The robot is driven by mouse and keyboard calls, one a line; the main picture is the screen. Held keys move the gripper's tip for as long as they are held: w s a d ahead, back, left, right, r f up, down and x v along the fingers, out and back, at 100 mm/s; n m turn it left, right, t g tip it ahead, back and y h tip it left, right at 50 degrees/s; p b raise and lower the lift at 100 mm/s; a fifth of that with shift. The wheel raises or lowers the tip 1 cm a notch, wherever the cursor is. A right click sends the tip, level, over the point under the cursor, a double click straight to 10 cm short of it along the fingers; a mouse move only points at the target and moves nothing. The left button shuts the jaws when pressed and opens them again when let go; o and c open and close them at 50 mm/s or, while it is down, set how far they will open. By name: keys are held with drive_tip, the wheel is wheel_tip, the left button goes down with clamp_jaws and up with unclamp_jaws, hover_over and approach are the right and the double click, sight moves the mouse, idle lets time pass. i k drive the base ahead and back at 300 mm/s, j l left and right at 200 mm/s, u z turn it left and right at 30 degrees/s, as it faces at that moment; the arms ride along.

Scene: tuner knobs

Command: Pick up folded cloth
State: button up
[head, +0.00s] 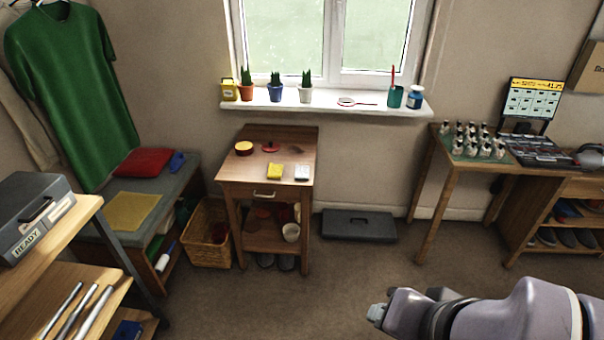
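A flat yellow square (133,211) that looks like a folded cloth lies on the grey-topped bench (168,196) at the left. A red folded cloth or cushion (143,162) lies behind it; I cannot tell which it is.
A wicker basket (207,236) stands between bench and side table. A shelf with a grey box (38,216) fills the left edge. A desk with small bottles (473,142) is at the right. The middle floor is clear.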

sight(301, 172)
drive_tip(key=i+j, duration=0.45)
drive_tip(key=i, duration=0.2)
drive_tip(key=i+j, duration=0.45)
drive_tip(key=i, duration=0.15)
drive_tip(key=i+j, duration=0.4)
drive_tip(key=i, duration=0.25)
drive_tip(key=i+j, duration=0.45)
drive_tip(key=i, duration=0.2)
drive_tip(key=z, duration=0.05)
